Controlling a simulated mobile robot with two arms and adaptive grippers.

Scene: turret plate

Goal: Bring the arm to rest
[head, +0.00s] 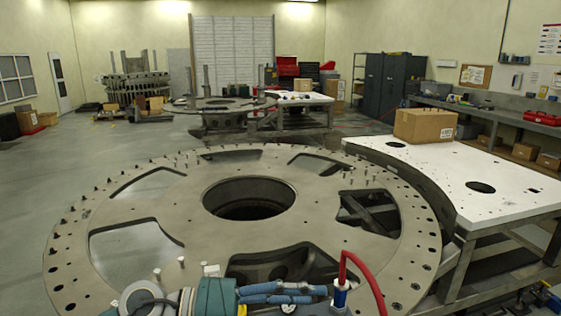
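Neither of my arms nor grippers can be made out in the head view. The large round metal turret plate (325,225) fills the foreground, with a big round hole in its middle and several wide cut-outs. Bolts and holes line its rim. At the bottom edge of the view is a teal piece of equipment (214,297) with blue hoses (275,288), partly cut off. A red hose (362,265) arches up beside it from a blue fitting.
A white-topped table (450,170) adjoins the plate on the right and bears a cardboard box (425,126). A second round plate (220,104) stands behind. Dark cabinets (388,85) and a long workbench (500,112) line the right. The floor (50,185) at left is mostly clear.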

